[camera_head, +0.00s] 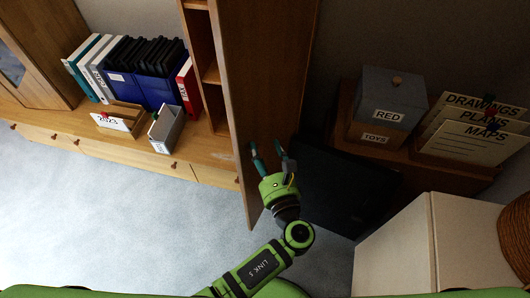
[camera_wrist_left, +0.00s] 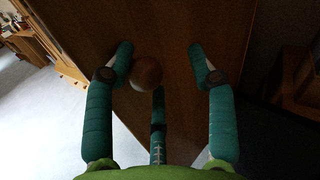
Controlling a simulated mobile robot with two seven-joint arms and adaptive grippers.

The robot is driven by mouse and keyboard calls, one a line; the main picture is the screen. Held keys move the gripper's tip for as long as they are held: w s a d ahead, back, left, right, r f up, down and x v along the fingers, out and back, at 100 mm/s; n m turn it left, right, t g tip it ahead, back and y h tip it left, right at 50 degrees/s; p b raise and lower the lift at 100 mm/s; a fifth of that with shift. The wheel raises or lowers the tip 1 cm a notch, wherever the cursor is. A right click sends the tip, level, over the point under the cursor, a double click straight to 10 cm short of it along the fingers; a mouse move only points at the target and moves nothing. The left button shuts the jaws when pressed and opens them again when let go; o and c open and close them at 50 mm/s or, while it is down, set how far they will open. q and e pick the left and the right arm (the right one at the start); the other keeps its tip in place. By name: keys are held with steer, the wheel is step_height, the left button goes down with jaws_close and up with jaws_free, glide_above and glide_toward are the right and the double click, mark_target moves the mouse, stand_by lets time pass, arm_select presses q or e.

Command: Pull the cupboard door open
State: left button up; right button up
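The cupboard door (camera_head: 266,70) is a tall brown wooden panel in the middle of the head view. It stands out from the cupboard (camera_head: 207,60), whose shelves show to its left, so it is open. My left gripper (camera_head: 267,151), green with teal fingers, is at the door's face near its lower part. In the left wrist view the door (camera_wrist_left: 178,30) lies behind the spread fingers of my left gripper (camera_wrist_left: 163,65). A round brown knob (camera_wrist_left: 146,72) sits between them, close beside the left finger; contact is unclear. My right gripper is out of view.
Left of the door, a low wooden cabinet (camera_head: 150,160) holds binders (camera_head: 140,70) and a grey box (camera_head: 166,128). Carpet (camera_head: 90,220) is clear at left.

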arm_select(q)
steer(key=v, duration=0.7)
steer(key=shift+s, duration=0.35)
steer(key=shift+d+r, duration=0.1)
